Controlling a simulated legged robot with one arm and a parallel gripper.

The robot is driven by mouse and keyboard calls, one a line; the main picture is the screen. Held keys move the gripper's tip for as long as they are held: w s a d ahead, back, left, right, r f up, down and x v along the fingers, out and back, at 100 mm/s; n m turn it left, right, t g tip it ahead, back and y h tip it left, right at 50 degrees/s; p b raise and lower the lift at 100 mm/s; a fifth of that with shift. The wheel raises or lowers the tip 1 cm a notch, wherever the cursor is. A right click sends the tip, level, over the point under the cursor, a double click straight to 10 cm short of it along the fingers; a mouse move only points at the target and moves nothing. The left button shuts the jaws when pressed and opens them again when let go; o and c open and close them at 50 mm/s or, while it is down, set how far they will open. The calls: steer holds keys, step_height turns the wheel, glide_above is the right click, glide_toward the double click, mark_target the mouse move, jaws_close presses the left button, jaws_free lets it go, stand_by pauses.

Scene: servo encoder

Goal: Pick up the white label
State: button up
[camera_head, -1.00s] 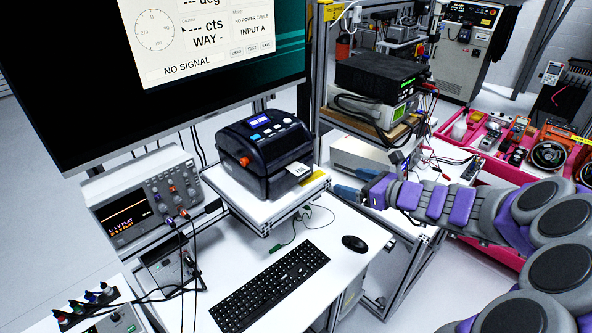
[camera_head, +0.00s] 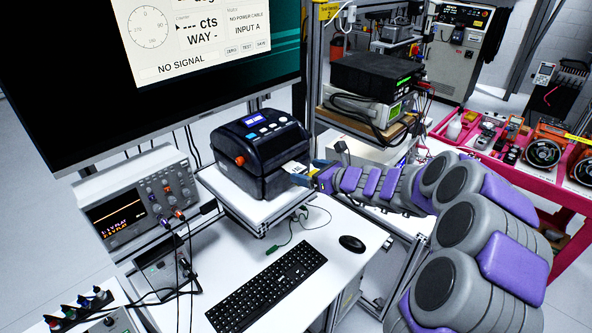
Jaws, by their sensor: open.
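The white label (camera_head: 294,167) sticks out of the front right side of the black label printer (camera_head: 262,160). It has small dark print on it. My gripper (camera_head: 313,172) is open at the label's right end, with its dark blue fingers pointing left toward it. The fingers overlap the label's right edge in the picture; I cannot tell if they touch it. The printer stands on a white raised shelf.
A keyboard (camera_head: 268,285) and a mouse (camera_head: 352,243) lie on the white desk below. An oscilloscope (camera_head: 138,198) stands left of the printer. A large monitor (camera_head: 150,100) hangs above. Stacked instruments (camera_head: 375,85) stand behind my gripper.

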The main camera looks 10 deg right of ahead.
mark_target(298, 169)
steer(key=x, duration=0.2)
steer(key=shift+w+a+f, duration=0.25)
steer(key=shift+f, duration=0.05)
steer(key=shift+w+a, duration=0.2)
steer(key=shift+w, duration=0.1)
steer(key=shift+r, duration=0.1)
steer(key=shift+d, duration=0.1)
steer(key=c, duration=1.2)
steer(key=shift+o, duration=0.2)
